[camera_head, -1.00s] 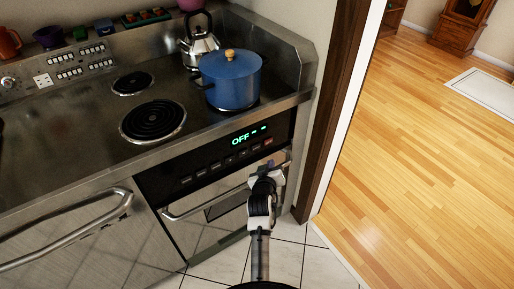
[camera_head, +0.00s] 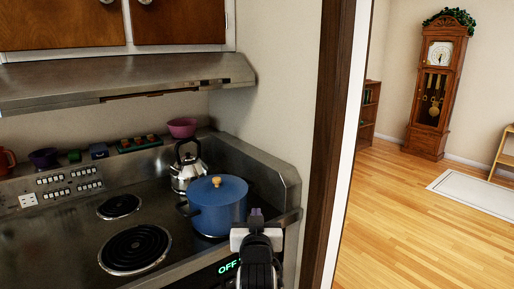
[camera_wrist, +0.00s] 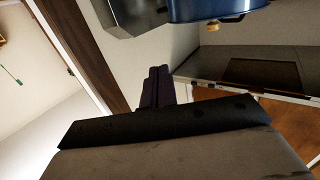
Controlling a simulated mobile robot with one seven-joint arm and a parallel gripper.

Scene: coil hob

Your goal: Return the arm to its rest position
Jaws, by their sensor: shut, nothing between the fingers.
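My gripper (camera_head: 256,212) is shut and empty, its purple fingers together and pointing up. In the head view it shows in front of the stove's right front corner, just right of the blue pot (camera_head: 217,208). The wrist view is upside down and shows the shut fingers (camera_wrist: 157,86) in the middle, with the blue pot (camera_wrist: 215,9) at the top edge. No contact between gripper and pot can be made out. My arm hides part of the stove front and its green display (camera_head: 228,266).
A steel kettle (camera_head: 187,172) stands behind the pot. Two coil burners, one large (camera_head: 136,248) and one small (camera_head: 119,206), are bare at the left. A range hood (camera_head: 120,80) hangs above. A dark door frame (camera_head: 330,130) stands at the right, with open wooden floor beyond.

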